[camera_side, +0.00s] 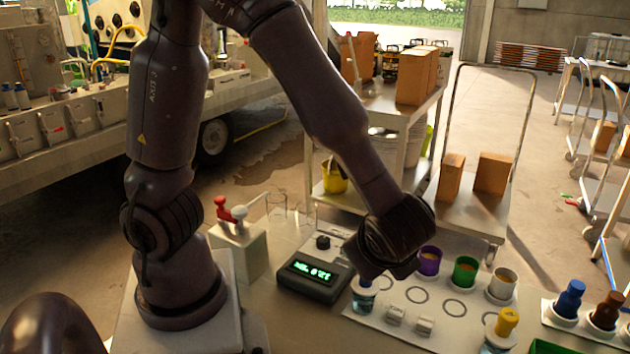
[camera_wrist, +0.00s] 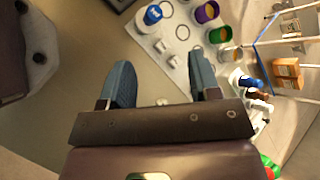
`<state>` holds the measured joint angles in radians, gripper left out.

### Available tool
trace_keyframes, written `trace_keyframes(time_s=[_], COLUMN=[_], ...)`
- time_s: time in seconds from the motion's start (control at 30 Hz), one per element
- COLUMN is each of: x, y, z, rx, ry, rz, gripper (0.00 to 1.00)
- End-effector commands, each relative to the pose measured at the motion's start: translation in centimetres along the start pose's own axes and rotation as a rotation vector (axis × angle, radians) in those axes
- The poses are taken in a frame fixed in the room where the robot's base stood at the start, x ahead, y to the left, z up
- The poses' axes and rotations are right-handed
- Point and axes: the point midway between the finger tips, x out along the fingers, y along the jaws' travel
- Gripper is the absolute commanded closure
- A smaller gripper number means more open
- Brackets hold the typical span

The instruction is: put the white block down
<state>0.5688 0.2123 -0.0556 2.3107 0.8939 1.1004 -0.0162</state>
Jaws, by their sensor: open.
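Two small white blocks sit side by side on the front of the white tray: a left one (camera_side: 396,314) and a right one (camera_side: 424,327). They also show in the wrist view, as a left block (camera_wrist: 159,46) and a right block (camera_wrist: 174,60). I cannot tell which is the task's block. My gripper (camera_wrist: 162,78) is open, its blue fingers wide apart with no block clamped between them. A small pale spot near the palm is too unclear to name. In the side view my wrist is above the tray's back left; the fingertips are hidden there.
The white tray (camera_side: 380,329) has printed rings and holds a blue-topped jar (camera_side: 364,294), purple cup (camera_side: 429,261), green cup (camera_side: 465,270), white cup (camera_side: 501,284) and yellow-capped bottle (camera_side: 505,324). A display box (camera_side: 315,277) stands left of it. Blue and brown bottles stand right.

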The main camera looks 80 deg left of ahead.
Motion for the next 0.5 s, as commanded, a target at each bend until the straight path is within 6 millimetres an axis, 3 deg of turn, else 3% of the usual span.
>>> trace_keyframes(time_s=[0.03,0.2,0.5], x=[-0.3,-1.8,-5.6], y=[-0.3,0.1,0.6], z=[2.2,7.3,12.6], rx=[-0.141,-0.568,-1.192], ry=[0.039,0.189,0.512], rz=[0.071,0.283,0.484], gripper=[0.43,0.43,0.43])
